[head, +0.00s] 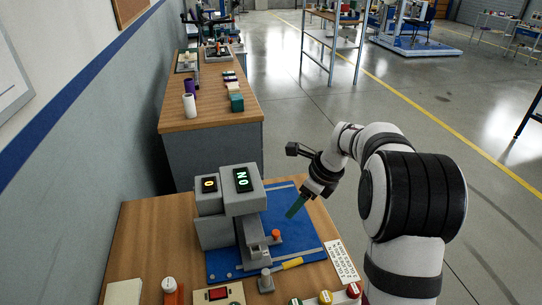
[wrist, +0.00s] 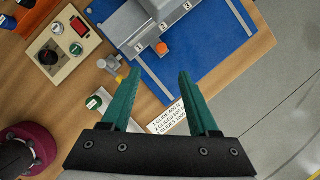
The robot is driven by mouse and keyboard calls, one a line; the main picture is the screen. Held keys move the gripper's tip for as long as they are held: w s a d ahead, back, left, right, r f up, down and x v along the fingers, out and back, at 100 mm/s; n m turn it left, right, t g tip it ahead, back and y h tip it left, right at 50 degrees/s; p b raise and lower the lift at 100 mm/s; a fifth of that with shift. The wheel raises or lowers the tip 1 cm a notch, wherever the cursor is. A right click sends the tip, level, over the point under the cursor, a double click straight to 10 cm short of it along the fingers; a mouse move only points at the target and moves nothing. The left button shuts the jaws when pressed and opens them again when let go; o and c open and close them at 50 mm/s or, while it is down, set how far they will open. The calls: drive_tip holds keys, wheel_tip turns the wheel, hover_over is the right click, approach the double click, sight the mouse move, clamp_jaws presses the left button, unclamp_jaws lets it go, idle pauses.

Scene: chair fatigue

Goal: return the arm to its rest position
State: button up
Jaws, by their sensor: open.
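My gripper (head: 296,207) is held in the air above the right side of the blue mat (head: 315,232). Its green fingers (wrist: 156,100) are spread apart in the wrist view, with nothing between them. In the head view my arm reaches in from the right, bent at the elbow, with the gripper pointing down and to the left. The fingers look clear of the grey test machine (head: 213,233) to their left.
The machine has two lit displays and an orange knob (head: 276,235). A printed label card (head: 341,261), a control box (wrist: 64,48) and several coloured-top buttons (head: 325,297) line the table's front. Open floor (head: 300,130) lies behind and right.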

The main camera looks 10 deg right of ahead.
drive_tip(key=s+a+r+n+g, duration=0.1)
drive_tip(key=s+a+r+n, duration=0.25)
drive_tip(key=s+n, duration=0.2)
drive_tip(key=s+a+r+n+g, duration=0.1)
drive_tip(key=s+a+r+n, duration=0.1)
drive_tip(key=s+a+n, duration=0.4)
drive_tip(key=s+a+f+n, duration=0.1)
drive_tip(key=s+n, duration=0.4)
drive_tip(key=s, duration=0.6)
drive_tip(key=s+a+f+n+g+h, duration=0.1)
drive_tip(key=s+n, duration=0.4)
drive_tip(key=s, duration=0.6)
drive_tip(key=shift+a+f, duration=0.15)
drive_tip(key=shift+a, duration=0.35)
drive_tip(key=shift+w, duration=0.1)
